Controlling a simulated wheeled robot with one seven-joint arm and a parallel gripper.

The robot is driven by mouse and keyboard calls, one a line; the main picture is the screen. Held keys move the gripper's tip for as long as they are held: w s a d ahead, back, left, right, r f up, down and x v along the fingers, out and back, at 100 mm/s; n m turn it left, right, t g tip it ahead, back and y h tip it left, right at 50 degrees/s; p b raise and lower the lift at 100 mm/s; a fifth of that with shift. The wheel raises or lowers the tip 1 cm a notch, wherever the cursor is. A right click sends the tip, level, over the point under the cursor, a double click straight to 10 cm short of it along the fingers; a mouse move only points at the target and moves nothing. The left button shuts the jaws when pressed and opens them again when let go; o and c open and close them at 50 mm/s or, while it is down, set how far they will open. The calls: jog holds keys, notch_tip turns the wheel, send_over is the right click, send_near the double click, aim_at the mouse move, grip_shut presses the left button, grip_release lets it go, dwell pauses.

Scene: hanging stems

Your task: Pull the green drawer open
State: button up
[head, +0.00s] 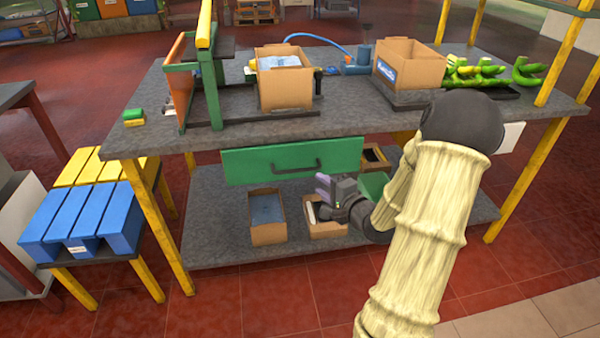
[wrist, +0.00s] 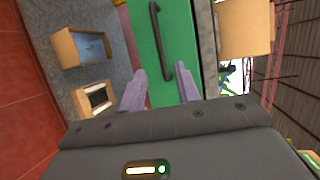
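The green drawer (head: 245,165) hangs under the grey tabletop and looks shut. Its dark bar handle (head: 297,168) runs across the front. In the wrist view the green front (wrist: 185,40) fills the middle, and the handle (wrist: 158,35) runs lengthwise, its near end showing between the fingers. My gripper (head: 323,187) is just below and right of the handle in the head view. Its two purple fingers stand apart in the wrist view (wrist: 161,82), with nothing held. I cannot tell how far the fingertips are from the drawer front.
The workbench (head: 350,122) carries cardboard boxes (head: 285,88) and green curved pieces (head: 485,75). The lower shelf (head: 215,225) holds open boxes (head: 267,230) below the drawer. Yellow legs (head: 160,230) stand at the corners. Blue and yellow crates (head: 85,225) are at the left.

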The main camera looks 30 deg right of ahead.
aim_at(300, 170)
jog(key=b+x, duration=0.2)
jog(key=x, duration=0.9)
jog(key=shift+w, duration=0.4)
grip_shut()
